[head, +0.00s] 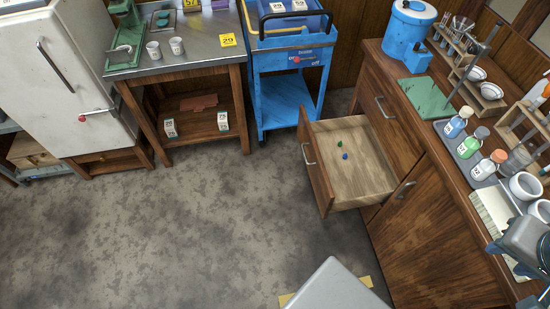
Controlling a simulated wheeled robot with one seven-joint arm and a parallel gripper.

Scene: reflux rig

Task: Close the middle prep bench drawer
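The wooden prep bench (430,222) runs along the right side. One of its drawers (318,167) is pulled well out over the floor, with its front facing left and a metal handle (308,154) on that front. A small green item (339,143) and a small blue item (345,156) lie on the drawer's bottom. The neighbouring front with a handle (384,107) is flush with the bench, and another handle (405,190) sits beside the open drawer.
The grey floor (190,220) left of the drawer is clear. A blue cart (283,92) stands close behind the drawer. A wooden table (180,72) and a white fridge (65,75) stand further left. Bottles (457,122) and glassware crowd the bench top.

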